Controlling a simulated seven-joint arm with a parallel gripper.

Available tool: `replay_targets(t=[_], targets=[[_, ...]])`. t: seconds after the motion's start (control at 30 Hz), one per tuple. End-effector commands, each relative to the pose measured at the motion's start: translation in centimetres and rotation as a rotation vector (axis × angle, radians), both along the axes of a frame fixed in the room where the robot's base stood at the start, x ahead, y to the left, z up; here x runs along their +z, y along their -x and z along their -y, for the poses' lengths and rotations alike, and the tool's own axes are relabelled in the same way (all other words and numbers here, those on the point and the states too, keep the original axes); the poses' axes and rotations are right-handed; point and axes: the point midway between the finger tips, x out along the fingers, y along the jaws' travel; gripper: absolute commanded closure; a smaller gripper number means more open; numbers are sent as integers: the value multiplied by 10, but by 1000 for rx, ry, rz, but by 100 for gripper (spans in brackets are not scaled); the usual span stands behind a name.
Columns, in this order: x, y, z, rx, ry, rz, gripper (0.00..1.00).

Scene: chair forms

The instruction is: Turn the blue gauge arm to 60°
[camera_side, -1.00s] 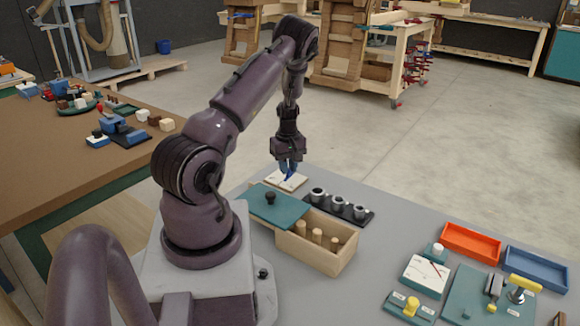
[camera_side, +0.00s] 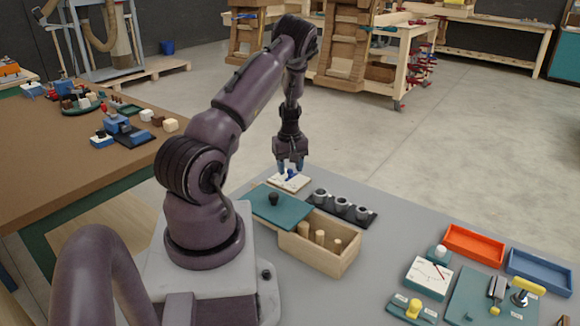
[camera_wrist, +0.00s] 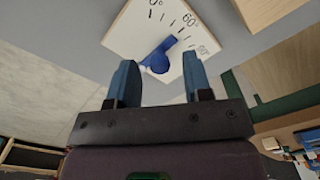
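The gauge is a pale square plate (camera_side: 303,184) at the far end of the grey table. It also shows in the wrist view (camera_wrist: 126,36), with dark tick marks and a 60° label. The blue gauge arm (camera_wrist: 158,57) has a rounded knob, and its tip points up and right toward the ticks near 60°. The exact reading is hard to tell. In the side view the blue arm (camera_side: 291,174) is small. My gripper (camera_side: 290,165) is above the plate, its blue fingers apart.
A wooden box (camera_side: 318,254) with pegs and a green sliding lid (camera_side: 283,208) stands close in front of the gauge. A dark rack of metal cups (camera_side: 343,208) is right of it. Orange (camera_side: 474,243) and blue (camera_side: 538,271) trays and other fixtures are farther right.

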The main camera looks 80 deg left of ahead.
Motion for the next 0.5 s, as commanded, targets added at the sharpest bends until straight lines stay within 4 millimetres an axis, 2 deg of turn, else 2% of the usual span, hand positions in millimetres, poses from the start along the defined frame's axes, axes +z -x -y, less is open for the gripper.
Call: replay_targets(t=[0.27, 0.37, 0.5], targets=[[5, 0, 0, 0, 0, 0, 54], [18, -1, 0, -1, -2, 2, 54], [47, -1, 0, -2, -3, 2, 54]])
